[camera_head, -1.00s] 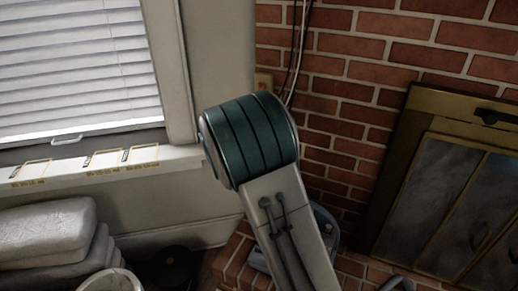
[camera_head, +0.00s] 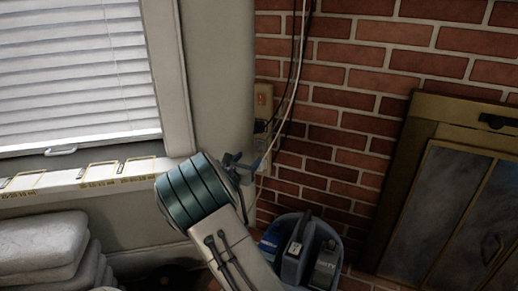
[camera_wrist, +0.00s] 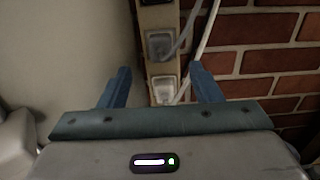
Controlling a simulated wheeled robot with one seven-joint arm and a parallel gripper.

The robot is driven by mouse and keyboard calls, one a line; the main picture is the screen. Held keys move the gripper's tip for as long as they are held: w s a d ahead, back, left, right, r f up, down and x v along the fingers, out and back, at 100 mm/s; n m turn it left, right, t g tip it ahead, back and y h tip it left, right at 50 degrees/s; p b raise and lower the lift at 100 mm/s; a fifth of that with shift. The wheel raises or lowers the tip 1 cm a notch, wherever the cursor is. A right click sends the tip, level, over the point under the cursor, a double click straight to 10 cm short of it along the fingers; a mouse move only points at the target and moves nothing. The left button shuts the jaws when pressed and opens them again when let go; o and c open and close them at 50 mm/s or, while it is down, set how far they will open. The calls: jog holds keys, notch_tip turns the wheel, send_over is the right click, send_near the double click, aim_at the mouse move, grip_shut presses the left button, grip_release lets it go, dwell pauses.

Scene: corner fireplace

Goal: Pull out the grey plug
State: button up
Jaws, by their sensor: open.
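A beige outlet strip (camera_head: 262,98) runs up the wall edge beside the brick; it also shows in the wrist view (camera_wrist: 157,16). In the wrist view a grey plug (camera_wrist: 160,44) sits on the strip with a grey cord leading up and right. A paler plug or socket (camera_wrist: 164,88) lies below it, with a white cord beside it. My gripper (camera_wrist: 160,80) is open, its blue fingers apart on either side of the strip's lower part, with nothing held. In the head view my gripper (camera_head: 247,162) is at the strip's lower end. Contact cannot be told.
Black and white cords (camera_head: 299,60) hang down the brick wall (camera_head: 345,90). A window sill (camera_head: 90,180) and stacked cushions (camera_head: 40,250) are on the left. A brass-framed fireplace (camera_head: 420,180) is at right.

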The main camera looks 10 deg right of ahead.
aim_at(258, 149)
jog(key=shift+x, duration=3.95)
jog(key=shift+b, duration=0.3)
grip_shut()
jog(key=shift+s, duration=0.1)
jog(key=shift+s, duration=0.1)
jog(key=shift+v, duration=2.9)
